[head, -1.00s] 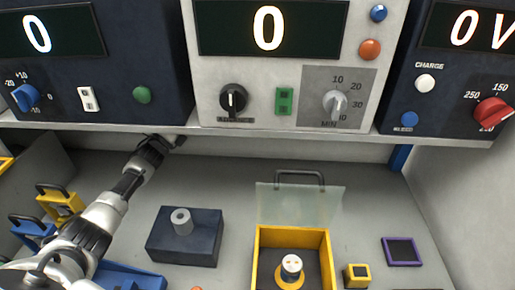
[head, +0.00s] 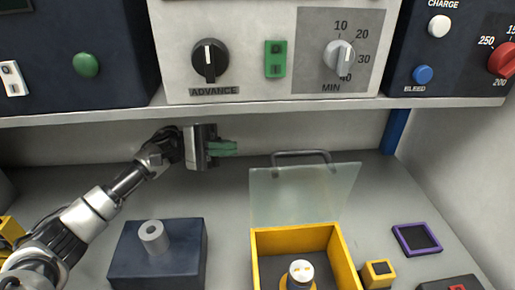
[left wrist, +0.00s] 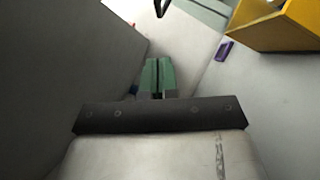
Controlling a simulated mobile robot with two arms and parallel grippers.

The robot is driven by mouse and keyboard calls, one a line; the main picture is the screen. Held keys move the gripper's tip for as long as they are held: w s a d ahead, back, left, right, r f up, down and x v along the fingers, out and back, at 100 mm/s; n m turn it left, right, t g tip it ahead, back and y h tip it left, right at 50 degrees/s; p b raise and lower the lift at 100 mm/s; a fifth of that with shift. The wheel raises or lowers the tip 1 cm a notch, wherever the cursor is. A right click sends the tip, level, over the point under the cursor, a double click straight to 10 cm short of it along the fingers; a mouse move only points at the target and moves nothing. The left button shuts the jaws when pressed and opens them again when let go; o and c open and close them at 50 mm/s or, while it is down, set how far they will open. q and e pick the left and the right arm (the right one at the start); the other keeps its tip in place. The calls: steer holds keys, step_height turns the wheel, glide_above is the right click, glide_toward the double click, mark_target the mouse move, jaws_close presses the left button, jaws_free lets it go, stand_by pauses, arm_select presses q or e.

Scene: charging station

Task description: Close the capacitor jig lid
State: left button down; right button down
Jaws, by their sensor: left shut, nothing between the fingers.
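The capacitor jig is a yellow open box (head: 341,256) at the lower middle of the head view. Its clear lid (head: 305,196) stands raised at the back, with a dark handle (head: 301,154) along its top edge. A white-topped capacitor (head: 300,272) sits inside the box. My left gripper (head: 232,148) is shut and empty, below the shelf edge and to the left of the lid, apart from it. In the left wrist view the green fingers (left wrist: 158,76) are together, and the yellow box (left wrist: 275,28) shows at top right. My right gripper is not in view.
A dark blue block with a grey cylinder (head: 158,262) stands left of the jig. A small yellow block (head: 378,274) and a purple-framed pad (head: 417,239) lie to the right. The shelf edge (head: 300,106) with instruments runs above.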

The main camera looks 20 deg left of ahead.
mark_target(274, 155)
arm_select(q)
steer(key=s+d+r+p, duration=0.1)
steer(key=d, duration=0.1)
steer(key=s+d+r+p, duration=0.1)
steer(key=d, duration=0.2)
steer(key=s+d+r+p, duration=0.1)
steer(key=d, duration=0.1)
steer(key=shift+d+r, duration=0.2)
steer(key=shift+d, duration=0.1)
steer(key=shift+s+d+r+p, duration=0.15)
steer(key=shift+s+p, duration=0.15)
steer(key=shift+s, duration=0.05)
steer(key=shift+s+d+b, duration=0.15)
steer(key=shift+b, duration=0.6)
steer(key=shift+s+m, duration=0.1)
steer(key=shift+m, duration=0.2)
steer(key=shift+s+b, duration=0.1)
steer(key=shift+b, duration=0.3)
